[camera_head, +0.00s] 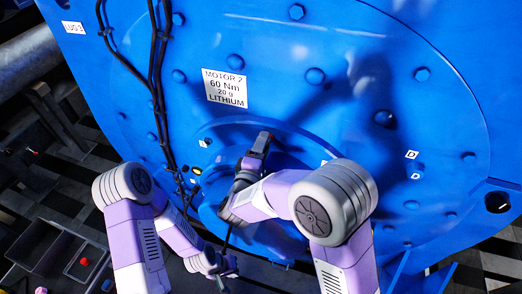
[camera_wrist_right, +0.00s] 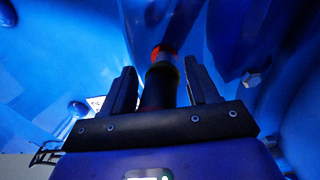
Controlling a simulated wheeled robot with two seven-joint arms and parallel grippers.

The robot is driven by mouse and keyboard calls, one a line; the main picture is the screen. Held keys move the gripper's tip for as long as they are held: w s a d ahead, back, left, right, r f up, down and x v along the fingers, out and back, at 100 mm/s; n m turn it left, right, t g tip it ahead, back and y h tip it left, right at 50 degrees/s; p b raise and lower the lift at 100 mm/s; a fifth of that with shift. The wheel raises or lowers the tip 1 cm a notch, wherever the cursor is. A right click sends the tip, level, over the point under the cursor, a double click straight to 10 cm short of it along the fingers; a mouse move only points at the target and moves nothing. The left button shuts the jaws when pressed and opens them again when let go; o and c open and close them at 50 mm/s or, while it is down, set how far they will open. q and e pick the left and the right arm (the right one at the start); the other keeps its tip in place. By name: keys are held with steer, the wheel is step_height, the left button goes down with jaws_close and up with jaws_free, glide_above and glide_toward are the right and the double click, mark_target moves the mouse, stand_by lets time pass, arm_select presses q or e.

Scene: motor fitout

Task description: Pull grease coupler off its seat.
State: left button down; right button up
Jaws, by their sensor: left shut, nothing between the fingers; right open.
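The grease coupler (camera_wrist_right: 160,82) is a dark cylinder with an orange-red ring at its far end, seen in the right wrist view against the blue motor (camera_head: 330,45). My right gripper (camera_wrist_right: 158,85) is open, with one finger on each side of the coupler; I cannot tell whether they touch it. In the head view my right gripper (camera_head: 262,142) reaches the motor's central hub, and it mostly hides the coupler there. My left gripper (camera_head: 228,268) is shut and empty, low in the head view, below the hub and apart from the coupler.
A white label (camera_head: 224,88) reads MOTOR 2, 60 Nm, 20 g, LITHIUM. Black cables (camera_head: 155,75) run down the motor's left side. Bolt heads (camera_head: 315,75) stick out of the blue face. Dark bins (camera_head: 80,255) with small coloured parts stand at the lower left.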

arm_select(q)
steer(key=shift+r, duration=0.1)
arm_select(e)
steer(key=shift+w+d+r, duration=0.2)
steer(key=shift+w+d, duration=0.05)
steer(key=shift+d, duration=0.1)
steer(key=shift+c, duration=0.3)
steer(key=c, duration=1)
jaws_close()
steer(key=shift+r, duration=0.1)
arm_select(q)
steer(key=shift+w+r, duration=0.1)
steer(key=shift+w, duration=0.35)
arm_select(e)
steer(key=shift+s+a+f, duration=0.2)
steer(key=shift+s+a, duration=0.1)
steer(key=shift+s+p, duration=0.15)
steer(key=shift+p, duration=0.15)
steer(key=shift+v, duration=0.85)
arm_select(q)
steer(key=shift+s+r+p, duration=0.2)
steer(key=shift+r+p, duration=0.2)
steer(key=shift+r, duration=0.15)
arm_select(e)
steer(key=shift+v, duration=1.5)
steer(key=shift+f, duration=0.2)
